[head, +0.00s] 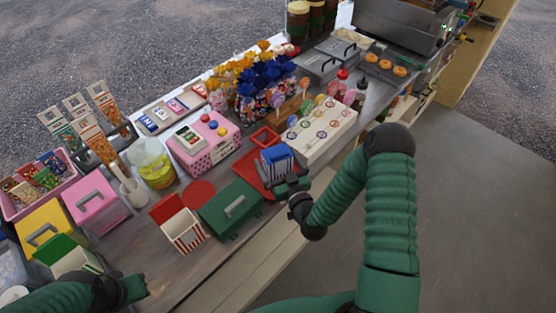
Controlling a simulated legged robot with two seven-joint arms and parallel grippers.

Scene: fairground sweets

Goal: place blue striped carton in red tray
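The blue striped carton (277,158) is upright at the right part of the red tray (247,167), near the counter's front edge. My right gripper (284,186) is at the carton's lower front and appears shut on it. It hides the carton's base, so I cannot tell whether the carton touches the tray. My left gripper (135,288) is at the lower left, over the counter's front edge and away from the carton. Its fingers are too small and dark to tell open from shut.
A green box with a handle (230,210) and a red striped carton (183,231) stand left of the tray. A white lollipop stand (318,132) is close on the right. A pink box (205,148) is behind. Bare counter (165,262) lies at the front left.

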